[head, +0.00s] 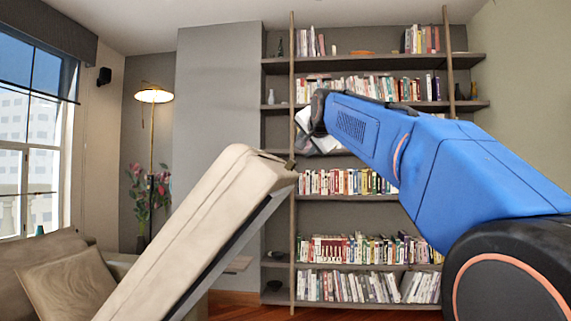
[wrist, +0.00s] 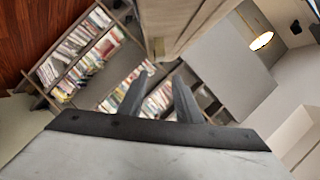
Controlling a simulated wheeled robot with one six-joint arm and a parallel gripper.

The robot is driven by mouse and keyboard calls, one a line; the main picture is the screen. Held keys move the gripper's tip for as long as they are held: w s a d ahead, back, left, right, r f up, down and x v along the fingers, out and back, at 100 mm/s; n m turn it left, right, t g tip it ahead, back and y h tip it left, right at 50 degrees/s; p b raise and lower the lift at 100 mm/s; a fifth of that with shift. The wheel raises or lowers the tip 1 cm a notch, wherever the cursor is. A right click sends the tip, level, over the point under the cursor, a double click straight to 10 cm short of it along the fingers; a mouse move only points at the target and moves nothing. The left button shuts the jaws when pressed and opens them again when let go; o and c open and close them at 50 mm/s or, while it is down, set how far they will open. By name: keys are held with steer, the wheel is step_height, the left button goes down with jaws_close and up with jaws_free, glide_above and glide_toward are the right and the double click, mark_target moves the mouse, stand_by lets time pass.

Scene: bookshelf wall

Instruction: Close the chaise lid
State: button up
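The chaise lid (head: 205,225) is a thick beige cushioned panel with a dark frame beneath. It stands raised and steeply tilted, its upper end toward the middle of the head view. In the wrist view the lid (wrist: 185,30) fills the top centre, just beyond my fingertips. My gripper (wrist: 160,76) has its two grey fingers apart, with books visible between them and nothing held. In the head view my blue arm reaches in from the right, its end close to the lid's upper corner. I cannot tell whether the fingers touch the lid. The chaise base is mostly hidden.
A tall bookshelf (head: 360,204) with several shelves of books stands behind my arm and the lid. A beige sofa cushion (head: 70,290) is at the lower left. A floor lamp (head: 152,95) and flowers (head: 148,190) stand behind, near the window.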

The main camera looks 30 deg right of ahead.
mark_target(293, 162)
steer(key=x, duration=1.7)
jaws_close()
